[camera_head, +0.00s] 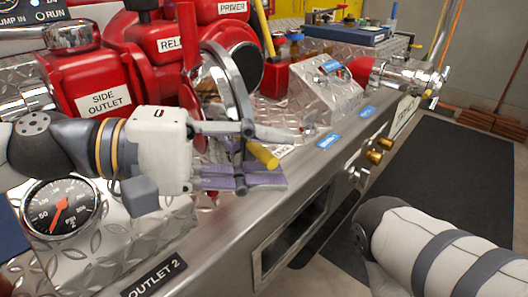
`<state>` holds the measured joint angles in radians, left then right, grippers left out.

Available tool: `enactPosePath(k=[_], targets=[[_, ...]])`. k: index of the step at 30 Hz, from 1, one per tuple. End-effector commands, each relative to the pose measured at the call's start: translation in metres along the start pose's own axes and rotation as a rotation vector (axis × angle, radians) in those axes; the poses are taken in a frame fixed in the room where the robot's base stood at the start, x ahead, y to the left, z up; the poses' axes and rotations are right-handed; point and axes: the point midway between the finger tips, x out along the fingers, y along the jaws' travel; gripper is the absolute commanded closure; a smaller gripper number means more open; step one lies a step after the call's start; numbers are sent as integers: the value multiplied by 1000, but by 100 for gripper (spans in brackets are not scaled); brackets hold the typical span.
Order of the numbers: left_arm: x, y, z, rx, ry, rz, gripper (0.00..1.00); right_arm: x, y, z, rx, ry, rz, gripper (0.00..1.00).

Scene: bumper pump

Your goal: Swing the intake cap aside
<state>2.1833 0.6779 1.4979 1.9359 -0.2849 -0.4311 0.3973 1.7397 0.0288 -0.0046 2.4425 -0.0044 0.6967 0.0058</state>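The intake cap appears to be the round chrome-rimmed disc (231,84) at the front of the red pump panel. It stands upright, edge-on to me, and its lower part is partly hidden by my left gripper. A yellow-tipped handle (263,154) is below it. My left gripper (283,157) comes in from the left. Its two fingers are apart, one above and one below the yellow handle, with purple pads on the lower one. I cannot tell whether they touch it. My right gripper is out of view; only my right arm shows at lower right.
A pressure gauge (61,207) is at lower left. Red outlet bodies (95,85) crowd behind my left arm. A sloped metal box (326,86) and a chrome outlet (405,79) lie to the right. Dark floor matting (455,160) is clear.

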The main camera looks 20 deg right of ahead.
Motion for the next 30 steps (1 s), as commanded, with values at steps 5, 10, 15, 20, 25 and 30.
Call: enactPosePath(k=[5, 10, 15, 20, 25, 30], targets=[[-18, 0, -1, -2, 4, 0, 67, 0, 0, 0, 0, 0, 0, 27], [-65, 0, -2, -1, 8, 1, 67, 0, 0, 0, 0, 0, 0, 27], [-104, 0, -1, 0, 4, 1, 67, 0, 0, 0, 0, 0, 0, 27], [-119, 0, 0, 1, 1, 1, 67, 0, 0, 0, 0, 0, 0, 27], [-120, 0, 0, 0, 0, 0, 67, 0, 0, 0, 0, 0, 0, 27], [-120, 0, 0, 0, 0, 0, 67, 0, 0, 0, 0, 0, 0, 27]])
